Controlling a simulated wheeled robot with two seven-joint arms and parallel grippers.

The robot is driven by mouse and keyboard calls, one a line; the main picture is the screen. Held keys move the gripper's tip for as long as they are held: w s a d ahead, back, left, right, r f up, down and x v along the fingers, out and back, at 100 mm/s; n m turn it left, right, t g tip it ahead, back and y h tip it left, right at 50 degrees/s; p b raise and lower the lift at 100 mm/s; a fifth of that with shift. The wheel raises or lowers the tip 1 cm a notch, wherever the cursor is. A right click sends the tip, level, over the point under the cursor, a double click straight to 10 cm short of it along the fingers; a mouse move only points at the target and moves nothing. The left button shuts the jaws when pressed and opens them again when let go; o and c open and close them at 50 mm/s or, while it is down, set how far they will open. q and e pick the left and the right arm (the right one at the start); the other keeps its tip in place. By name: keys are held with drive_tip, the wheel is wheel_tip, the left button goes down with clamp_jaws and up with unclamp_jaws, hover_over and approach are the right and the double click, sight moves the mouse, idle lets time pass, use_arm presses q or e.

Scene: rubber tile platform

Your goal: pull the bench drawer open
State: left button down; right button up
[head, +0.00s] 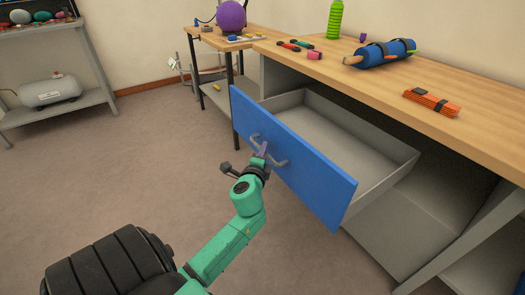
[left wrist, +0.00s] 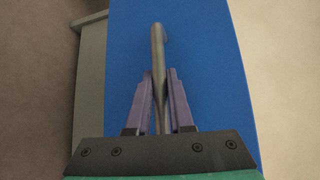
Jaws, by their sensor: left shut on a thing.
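The bench drawer has a blue front (head: 310,175) and a grey, empty inside (head: 335,140). It stands well out from under the wooden bench top (head: 380,85). A grey bar handle (head: 278,160) is on the blue front. My left gripper (head: 262,153) is at the handle, its purple fingers on both sides of the bar. The left wrist view shows the fingers (left wrist: 159,100) shut on the handle (left wrist: 158,60), with the blue front (left wrist: 215,80) behind. My right gripper is in neither view.
A second table (head: 225,42) holds a purple ball (head: 231,16). A grey shelf (head: 60,108) with a tank (head: 50,90) stands at left. The floor before the drawer is clear.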

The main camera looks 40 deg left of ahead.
use_arm(q)
drive_tip(key=c, duration=0.8)
unclamp_jaws()
drive_tip(key=shift+w, duration=0.1)
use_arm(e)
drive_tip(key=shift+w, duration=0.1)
use_arm(q)
drive_tip(key=shift+d, duration=0.1)
drive_tip(key=shift+s+d, duration=0.15)
drive_tip(key=shift+s, duration=0.25)
drive_tip(key=v, duration=1.3)
drive_tip(key=shift+s, duration=0.3)
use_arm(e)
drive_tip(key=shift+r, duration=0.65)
use_arm(q)
drive_tip(key=shift+d+r, duration=0.1)
drive_tip(key=shift+r, duration=0.05)
